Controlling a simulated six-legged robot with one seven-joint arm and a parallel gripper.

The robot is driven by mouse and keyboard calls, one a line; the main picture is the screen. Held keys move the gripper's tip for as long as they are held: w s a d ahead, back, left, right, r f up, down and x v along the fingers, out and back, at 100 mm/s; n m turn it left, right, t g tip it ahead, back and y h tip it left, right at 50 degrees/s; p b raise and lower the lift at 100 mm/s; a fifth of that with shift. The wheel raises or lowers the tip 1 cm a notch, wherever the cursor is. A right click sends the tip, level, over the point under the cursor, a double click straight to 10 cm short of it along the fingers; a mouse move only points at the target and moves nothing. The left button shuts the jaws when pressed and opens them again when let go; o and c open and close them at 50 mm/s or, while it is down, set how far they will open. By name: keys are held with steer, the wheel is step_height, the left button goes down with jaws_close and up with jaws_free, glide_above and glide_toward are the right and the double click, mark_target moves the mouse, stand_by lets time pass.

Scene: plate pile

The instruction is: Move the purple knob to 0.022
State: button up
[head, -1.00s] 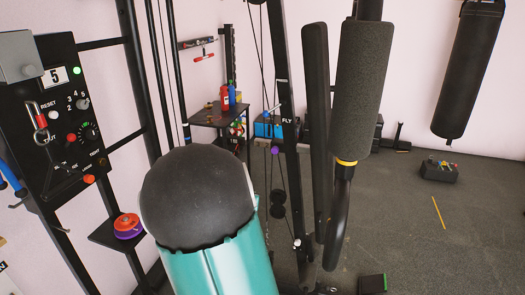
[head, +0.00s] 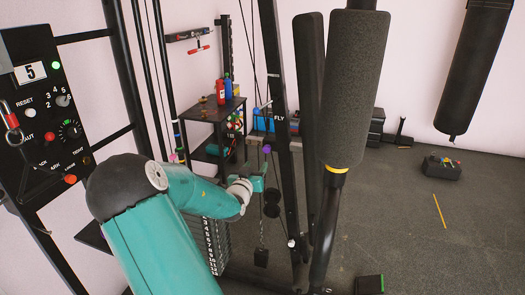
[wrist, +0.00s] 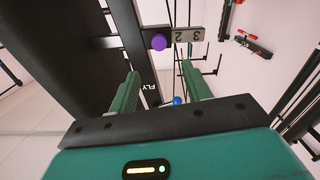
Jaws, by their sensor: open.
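The purple knob (head: 266,148) is small and round, on the gym machine beside the upright post marked FLY (head: 279,120). In the wrist view the purple knob (wrist: 158,42) sits at the end of a bar with a plate marked 3 and 2 (wrist: 188,35). My gripper (wrist: 160,76) is open, its two green fingers apart and empty. The knob appears ahead of the gap between the fingertips, not between them.
A padded black roller (head: 355,90) hangs close at centre right. A numbered weight stack (head: 212,245) stands behind my arm. A dark control panel (head: 40,110) is at the left. A small blue ball (wrist: 178,100) shows between my fingers in the wrist view. Floor at right is mostly clear.

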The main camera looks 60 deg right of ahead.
mark_target(266, 150)
steer(key=d, duration=0.4)
steer(key=w+d, duration=0.1)
steer(key=d, duration=0.7)
steer(key=shift+w, duration=0.4)
jaws_close()
